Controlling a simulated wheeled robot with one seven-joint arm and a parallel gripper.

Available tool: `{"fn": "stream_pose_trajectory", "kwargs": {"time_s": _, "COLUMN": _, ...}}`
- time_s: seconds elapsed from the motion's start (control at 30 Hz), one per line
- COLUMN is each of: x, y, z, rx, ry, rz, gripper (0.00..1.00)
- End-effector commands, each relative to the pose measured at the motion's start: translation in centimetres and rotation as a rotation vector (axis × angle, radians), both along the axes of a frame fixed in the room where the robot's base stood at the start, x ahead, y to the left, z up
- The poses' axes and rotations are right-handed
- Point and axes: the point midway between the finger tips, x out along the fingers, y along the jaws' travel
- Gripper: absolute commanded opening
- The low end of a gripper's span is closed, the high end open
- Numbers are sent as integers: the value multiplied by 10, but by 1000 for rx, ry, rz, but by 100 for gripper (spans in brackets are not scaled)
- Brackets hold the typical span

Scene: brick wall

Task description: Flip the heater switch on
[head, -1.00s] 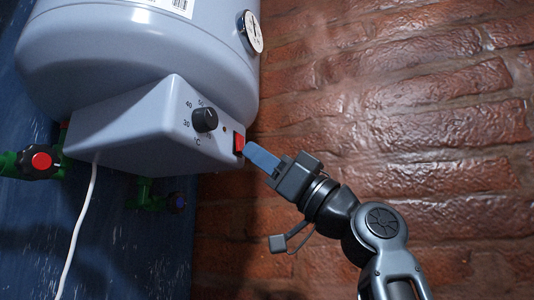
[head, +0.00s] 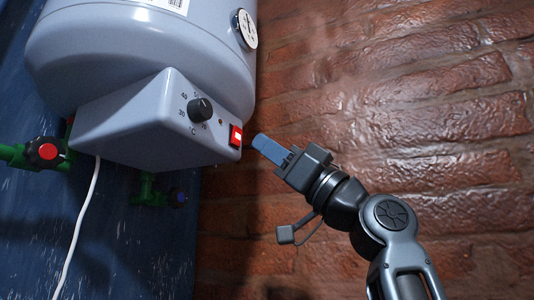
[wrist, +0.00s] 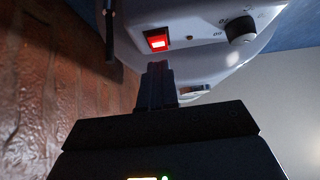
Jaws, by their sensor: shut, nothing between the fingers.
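The heater (head: 140,50) is a pale grey-blue tank with a control box (head: 125,120) under it. The red switch (head: 236,135) is at the right end of the box's panel, and its face glows red with a bright white patch. The lit switch also shows in the wrist view (wrist: 157,41). My gripper (head: 258,141) has its blue fingers shut and empty, just right of the switch with a small gap between them. In the wrist view the shut fingers (wrist: 157,75) point up at the switch from below.
A black temperature knob (head: 200,110) is left of the switch. A round gauge (head: 246,29) is on the tank. Valves with a red cap (head: 42,160) and a blue cap (head: 181,198) and a white cable (head: 78,230) are below left. A brick wall (head: 400,100) is behind.

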Motion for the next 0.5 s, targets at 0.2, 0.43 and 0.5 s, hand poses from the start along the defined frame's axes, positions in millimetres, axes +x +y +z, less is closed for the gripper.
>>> {"fn": "stream_pose_trajectory", "kwargs": {"time_s": 0.2, "x": -8, "y": -14, "z": -23, "rx": -1, "ry": 0, "rz": 0, "gripper": 0}}
{"fn": "stream_pose_trajectory", "kwargs": {"time_s": 0.43, "x": -15, "y": -38, "z": -54, "rx": 0, "ry": 2, "rz": 0, "gripper": 0}}
{"fn": "stream_pose_trajectory", "kwargs": {"time_s": 0.5, "x": -18, "y": -44, "z": -62, "rx": 0, "ry": 0, "rz": 0, "gripper": 0}}
